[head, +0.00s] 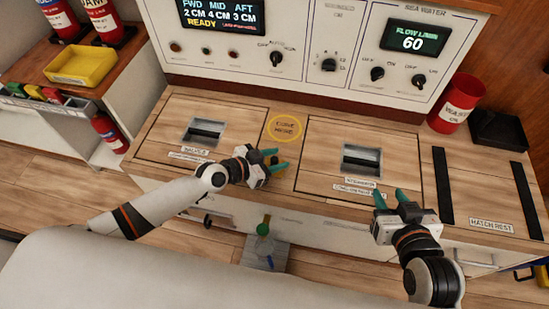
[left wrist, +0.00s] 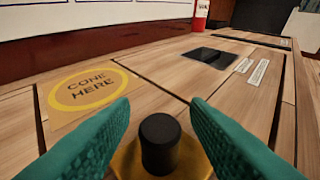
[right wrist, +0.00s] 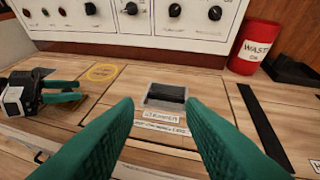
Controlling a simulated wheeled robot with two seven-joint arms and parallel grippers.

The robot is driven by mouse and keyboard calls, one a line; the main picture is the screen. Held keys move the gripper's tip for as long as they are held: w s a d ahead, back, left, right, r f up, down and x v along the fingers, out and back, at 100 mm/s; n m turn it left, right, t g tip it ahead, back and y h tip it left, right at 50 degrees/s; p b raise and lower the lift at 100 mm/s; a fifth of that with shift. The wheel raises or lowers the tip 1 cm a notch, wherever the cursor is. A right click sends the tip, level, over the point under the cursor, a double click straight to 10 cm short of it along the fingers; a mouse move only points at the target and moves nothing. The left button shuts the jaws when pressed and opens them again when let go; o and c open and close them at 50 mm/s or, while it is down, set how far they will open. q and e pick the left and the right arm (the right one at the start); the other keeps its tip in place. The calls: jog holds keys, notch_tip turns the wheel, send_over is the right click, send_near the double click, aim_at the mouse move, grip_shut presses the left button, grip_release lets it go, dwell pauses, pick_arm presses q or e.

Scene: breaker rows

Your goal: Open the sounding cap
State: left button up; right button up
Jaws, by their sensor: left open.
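The sounding cap, a black knob (left wrist: 160,143) on a round brass-yellow base (left wrist: 128,160), stands low between my left fingers in the left wrist view. In the head view it is mostly hidden by my left gripper (head: 281,159). That gripper is open, with a teal finger on each side of the knob and a visible gap to it. My right gripper (head: 390,195) is open and empty above the counter, in front of the right-hand hatch (head: 361,159). The hatch also shows beyond the fingers in the right wrist view (right wrist: 165,93).
A yellow "cone here" ring (head: 285,127) is marked just behind the cap. A left-hand hatch (head: 204,131), a red waste bin (head: 455,102) and black hatch-rest strips (head: 442,187) share the wooden counter. The control panel (head: 320,92) rises behind. A yellow tray (head: 80,65) is far left.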

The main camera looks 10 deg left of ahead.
pick_arm(q)
grip_shut()
